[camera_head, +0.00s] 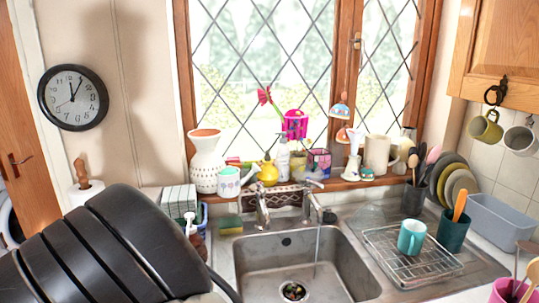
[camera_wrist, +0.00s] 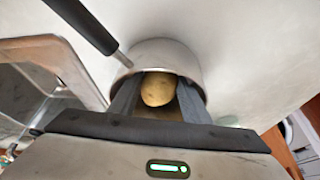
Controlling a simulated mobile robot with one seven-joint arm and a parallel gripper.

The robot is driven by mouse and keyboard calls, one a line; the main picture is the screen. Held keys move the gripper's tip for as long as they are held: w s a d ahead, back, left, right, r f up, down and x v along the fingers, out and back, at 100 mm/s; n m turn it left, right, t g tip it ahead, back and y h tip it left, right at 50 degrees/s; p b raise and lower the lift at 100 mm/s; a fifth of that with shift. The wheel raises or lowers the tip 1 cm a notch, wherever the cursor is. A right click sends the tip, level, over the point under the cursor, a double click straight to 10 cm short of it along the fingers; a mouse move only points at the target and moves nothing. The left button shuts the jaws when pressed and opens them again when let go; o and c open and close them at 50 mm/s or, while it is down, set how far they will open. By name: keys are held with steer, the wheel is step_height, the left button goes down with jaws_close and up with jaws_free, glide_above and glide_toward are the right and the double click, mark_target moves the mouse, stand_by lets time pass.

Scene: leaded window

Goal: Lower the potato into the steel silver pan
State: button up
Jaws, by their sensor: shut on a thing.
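In the wrist view, the potato (camera_wrist: 158,89) is yellow-brown and sits between the two dark fingers of my gripper (camera_wrist: 156,96), which is shut on it. The steel silver pan (camera_wrist: 168,53) is round, with a black handle (camera_wrist: 82,24) pointing to the upper left. The potato and fingertips overlap the pan's opening in this view; I cannot tell how deep they are or whether the potato touches the pan's bottom. In the head view, my dark arm fills the lower left, and neither the pan, the potato nor my gripper shows.
The pan stands on a pale counter (camera_wrist: 245,50) beside the sink's metal edge (camera_wrist: 92,85). The head view shows the sink (camera_head: 300,262) with running water, a drying rack (camera_head: 430,268) with a teal mug (camera_head: 411,238), and a crowded windowsill behind.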

steer(key=shift+f+b, duration=0.3)
steer(key=shift+f, duration=0.15)
stand_by(0.3)
